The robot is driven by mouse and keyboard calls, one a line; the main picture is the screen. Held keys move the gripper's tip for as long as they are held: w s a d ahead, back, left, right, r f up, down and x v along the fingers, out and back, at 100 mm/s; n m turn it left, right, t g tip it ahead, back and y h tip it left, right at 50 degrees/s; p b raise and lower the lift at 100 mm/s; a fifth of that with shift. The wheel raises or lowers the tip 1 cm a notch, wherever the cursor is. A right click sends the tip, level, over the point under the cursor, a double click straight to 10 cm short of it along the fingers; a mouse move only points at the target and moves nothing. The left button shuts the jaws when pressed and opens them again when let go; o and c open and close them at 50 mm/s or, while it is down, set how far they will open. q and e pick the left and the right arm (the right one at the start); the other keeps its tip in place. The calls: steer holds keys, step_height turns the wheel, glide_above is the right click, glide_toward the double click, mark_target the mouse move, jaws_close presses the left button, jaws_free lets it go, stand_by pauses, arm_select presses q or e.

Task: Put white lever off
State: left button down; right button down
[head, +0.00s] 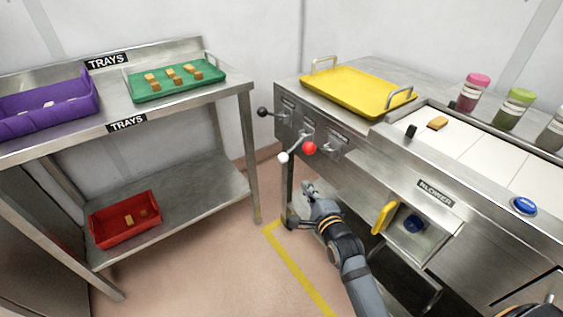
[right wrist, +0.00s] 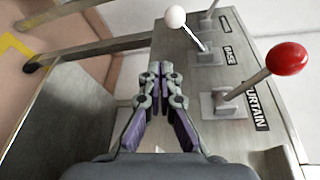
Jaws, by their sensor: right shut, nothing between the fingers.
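The white lever (head: 283,158) is the middle of three levers on the steel machine's end panel. Its stick slants down and out from its mount to a white ball knob. The knob also shows at the top of the right wrist view (right wrist: 176,16). My right gripper (head: 305,187) is below and a little to the right of the white knob in the head view, apart from it. In the right wrist view its fingertips (right wrist: 160,68) are together and empty, with the white knob beyond them. My left gripper is not in view.
The red lever (head: 309,148) is close beside the white one, and the black lever (head: 262,112) is on its other side. A yellow tray (head: 345,88) lies on the machine above. A steel rack (head: 205,180) stands left, across a floor gap.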

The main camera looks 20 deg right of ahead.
mark_target(292, 148)
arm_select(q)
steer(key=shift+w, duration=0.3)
arm_select(e)
step_height(292, 148, up, 2)
steer(key=shift+w+a+t, duration=0.15)
steer(key=shift+t, duration=0.15)
